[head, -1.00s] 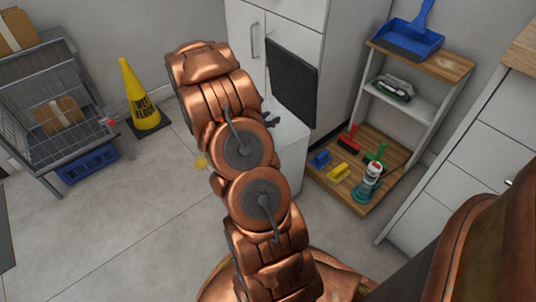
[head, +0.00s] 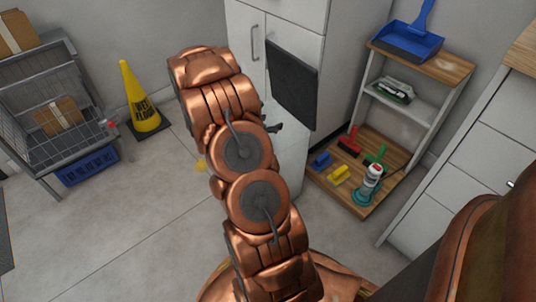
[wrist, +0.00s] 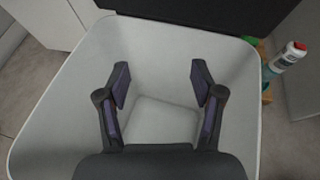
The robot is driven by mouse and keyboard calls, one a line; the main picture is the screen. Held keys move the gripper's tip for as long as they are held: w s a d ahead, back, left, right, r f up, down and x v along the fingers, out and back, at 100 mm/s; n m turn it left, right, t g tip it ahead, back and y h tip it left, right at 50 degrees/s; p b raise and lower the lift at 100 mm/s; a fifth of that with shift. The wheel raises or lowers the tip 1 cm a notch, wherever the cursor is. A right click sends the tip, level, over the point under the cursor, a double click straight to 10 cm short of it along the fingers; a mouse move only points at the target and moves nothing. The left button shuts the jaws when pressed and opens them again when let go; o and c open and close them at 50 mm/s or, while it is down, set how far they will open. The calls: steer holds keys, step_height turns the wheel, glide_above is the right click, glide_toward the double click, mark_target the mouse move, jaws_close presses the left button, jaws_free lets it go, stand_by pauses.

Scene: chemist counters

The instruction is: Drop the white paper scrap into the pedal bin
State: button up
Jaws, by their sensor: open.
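The pedal bin (head: 291,157) is white and stands with its dark lid (head: 292,84) raised, partly hidden behind my arm in the head view. The wrist view looks down into the open bin (wrist: 72,105), with pale inner walls and floor. My gripper (wrist: 160,84) is over the bin's mouth, its two fingers spread wide with nothing between them. In the head view only dark finger parts (head: 273,127) show beside my arm. I cannot make out the white paper scrap in either view; white on the white bin floor would be hard to tell.
Right of the bin, a low wooden shelf (head: 423,117) holds a blue dustpan (head: 407,40), brushes and a bottle (head: 370,182). A tall white cabinet (head: 343,60) stands behind the bin. A yellow wet-floor cone (head: 139,92) and wire trolley (head: 50,110) stand left.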

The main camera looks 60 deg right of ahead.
steer(key=v, duration=1.2)
steer(key=shift+s, duration=0.1)
